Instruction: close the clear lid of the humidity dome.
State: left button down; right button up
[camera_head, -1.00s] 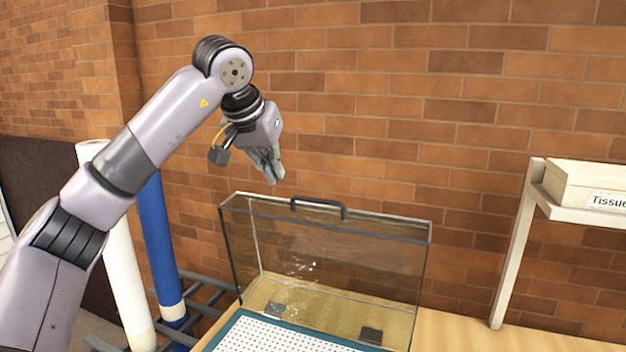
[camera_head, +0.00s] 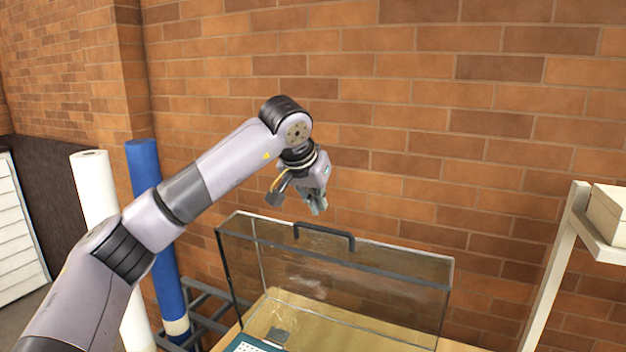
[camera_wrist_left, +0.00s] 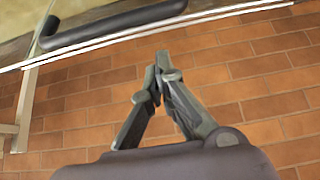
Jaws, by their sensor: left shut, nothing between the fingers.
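The clear lid (camera_head: 350,286) of the humidity dome stands raised on edge against the brick wall, with a dark frame. Its dark bar handle (camera_head: 324,233) is on the upper edge; the handle also shows at the top left of the left wrist view (camera_wrist_left: 112,25). A corner of the white perforated base with a teal rim (camera_head: 250,344) shows at the bottom of the head view. My left gripper (camera_head: 318,211) is shut and empty, just above the lid's top edge near the handle, apart from it. In the left wrist view its fingertips (camera_wrist_left: 160,62) meet. My right gripper is not in view.
A white roll (camera_head: 97,190) and a blue roll (camera_head: 145,170) stand left of the wooden table (camera_head: 388,331), by a grey rack (camera_head: 205,310). A white shelf (camera_head: 603,246) with a box (camera_head: 610,212) stands at the right. The brick wall is close behind the lid.

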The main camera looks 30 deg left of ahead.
aim_at(313, 237)
pick_arm(q)
jog(key=shift+w+f, duration=0.45)
jog(key=shift+f, duration=0.15)
jog(key=s+p, duration=0.1)
jog(key=s, duration=0.2)
jog(key=shift+d+r, duration=0.1)
jog(key=shift+r, duration=0.05)
jog(key=shift+s, duration=0.35)
jog(key=shift+s+p, duration=0.2)
jog(key=shift+p, duration=0.1)
jog(key=shift+w, duration=0.2)
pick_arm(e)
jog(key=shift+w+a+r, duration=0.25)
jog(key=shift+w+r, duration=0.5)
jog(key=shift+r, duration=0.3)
pick_arm(q)
jog(key=shift+s, duration=0.1)
